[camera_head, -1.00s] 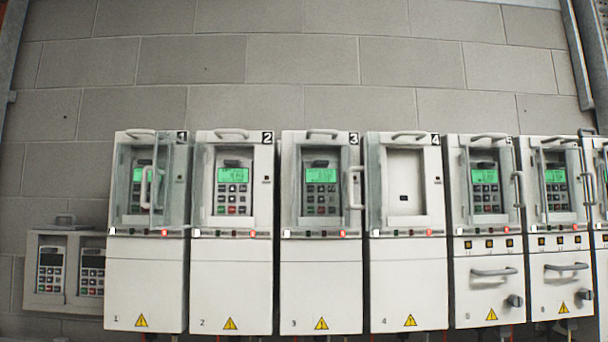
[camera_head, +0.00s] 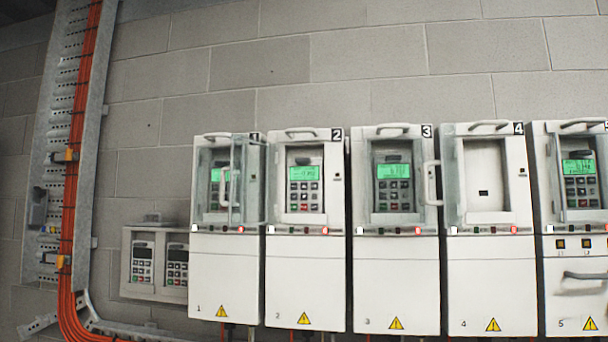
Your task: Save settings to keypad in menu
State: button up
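White drive cabinets stand in a row along the wall. Drive 1 (camera_head: 225,285), drive 2 (camera_head: 305,285), drive 3 (camera_head: 396,285), drive 4 (camera_head: 491,285) and part of drive 5 (camera_head: 580,225) show in the head view. Drives 1, 2, 3 and 5 have a keypad with a lit green screen: drive 2's keypad (camera_head: 305,187), drive 3's keypad (camera_head: 394,185). The screen text is too small to read. Drive 4's keypad recess (camera_head: 484,200) is empty. Clear doors with handles stand at several recesses; drive 3's door handle (camera_head: 432,183) is at its right. My gripper is not in view.
A low holder (camera_head: 128,275) left of drive 1 carries two keypads with dark screens, one of them a keypad (camera_head: 142,262). A metal cable tray with orange cables (camera_head: 78,150) runs down the left wall. Bare block wall lies above the drives.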

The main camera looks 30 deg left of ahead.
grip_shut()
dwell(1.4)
